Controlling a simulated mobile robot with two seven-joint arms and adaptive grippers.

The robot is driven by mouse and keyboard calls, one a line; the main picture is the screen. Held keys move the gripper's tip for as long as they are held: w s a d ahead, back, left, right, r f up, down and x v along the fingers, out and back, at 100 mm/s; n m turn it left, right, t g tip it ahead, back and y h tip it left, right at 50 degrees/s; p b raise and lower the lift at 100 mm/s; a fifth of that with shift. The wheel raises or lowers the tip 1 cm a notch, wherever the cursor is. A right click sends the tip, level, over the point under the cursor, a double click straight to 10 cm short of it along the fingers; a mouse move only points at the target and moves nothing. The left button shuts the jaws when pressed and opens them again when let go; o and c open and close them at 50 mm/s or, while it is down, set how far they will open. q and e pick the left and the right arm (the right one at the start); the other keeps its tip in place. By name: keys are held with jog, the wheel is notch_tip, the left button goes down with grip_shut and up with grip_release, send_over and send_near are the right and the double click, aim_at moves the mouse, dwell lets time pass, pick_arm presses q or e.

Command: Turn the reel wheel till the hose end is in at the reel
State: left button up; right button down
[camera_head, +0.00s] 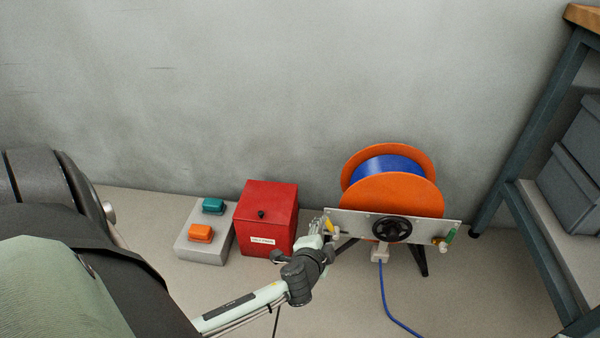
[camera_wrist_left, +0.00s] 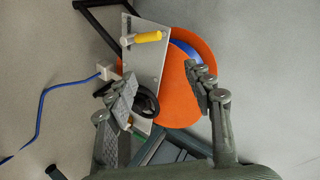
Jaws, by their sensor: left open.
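The orange reel (camera_head: 400,194) stands on dark legs by the wall, with blue hose (camera_head: 388,168) wound on its drum. A grey plate on its front carries the black reel wheel (camera_head: 391,230). The blue hose (camera_head: 384,290) runs from a pale guide (camera_head: 380,253) below the plate across the floor; its end is not in view. My left gripper (camera_head: 326,236) is open and empty at the plate's left end, near a yellow handle (camera_head: 333,227). In the left wrist view its fingers (camera_wrist_left: 160,73) frame the plate and reel; one finger partly covers the wheel (camera_wrist_left: 148,100).
A red box (camera_head: 267,213) stands just left of my left gripper. A grey block with teal and orange buttons (camera_head: 201,234) is farther left. A green handle (camera_head: 449,236) is at the plate's right end. A workbench (camera_head: 548,119) with grey bins stands right.

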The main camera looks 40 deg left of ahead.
pick_arm(q)
jog(key=s+r+n+g+h+p, duration=0.1)
jog(key=s+n+g+p, duration=0.3)
jog(key=s, duration=0.6)
jog(key=shift+d+g+p, duration=0.4)
jog(key=shift+d+p, duration=0.05)
jog(key=shift+p, duration=0.3)
jog(key=shift+s, duration=0.1)
